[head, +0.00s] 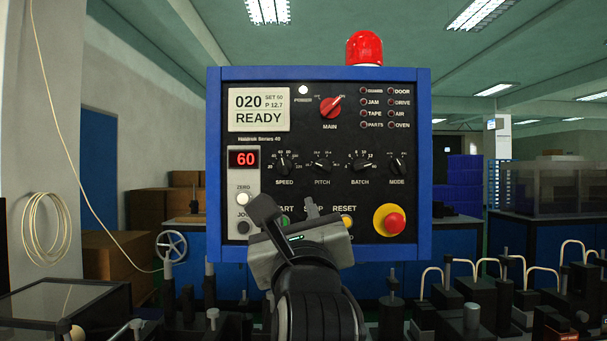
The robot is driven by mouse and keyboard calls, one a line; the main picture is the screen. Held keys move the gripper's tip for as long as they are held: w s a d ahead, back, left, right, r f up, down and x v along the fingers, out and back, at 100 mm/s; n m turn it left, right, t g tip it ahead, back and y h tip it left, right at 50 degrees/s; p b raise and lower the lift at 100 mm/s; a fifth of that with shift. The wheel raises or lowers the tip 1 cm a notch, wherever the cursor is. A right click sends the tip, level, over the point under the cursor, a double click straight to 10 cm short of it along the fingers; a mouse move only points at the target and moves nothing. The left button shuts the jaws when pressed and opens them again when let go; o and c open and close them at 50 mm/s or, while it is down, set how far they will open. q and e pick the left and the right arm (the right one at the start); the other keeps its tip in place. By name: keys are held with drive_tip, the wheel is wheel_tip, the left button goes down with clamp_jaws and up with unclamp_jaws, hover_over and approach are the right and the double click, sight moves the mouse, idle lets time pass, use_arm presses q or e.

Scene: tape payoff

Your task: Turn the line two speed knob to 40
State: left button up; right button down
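The speed knob (284,164) is a small black knob with a ring of numbers, at the left of the knob row on the blue-framed control panel (395,148). Its exact pointer angle is too small to read. A red readout (244,158) beside it shows 60. The upper display (259,109) reads 020, SET 60, P 12.7, READY. No line two label is legible. My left gripper (286,205) is in front of the lower panel, just below the speed knob, with its fingers apart and nothing between them. It partly hides the lower buttons. My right gripper is out of view.
Pitch (322,165), batch (361,163) and mode (397,165) knobs sit to the right. A red main switch (331,107) is above, and a red emergency button (394,222) is at lower right. Dark machine fittings (466,318) fill the foreground below the panel.

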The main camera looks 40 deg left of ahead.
sight(284, 169)
use_arm(q)
drive_tip(key=p+x, duration=0.3)
drive_tip(key=x, duration=1.2)
drive_tip(key=shift+s+a+r, duration=0.1)
drive_tip(key=shift+a+r, duration=0.15)
clamp_jaws()
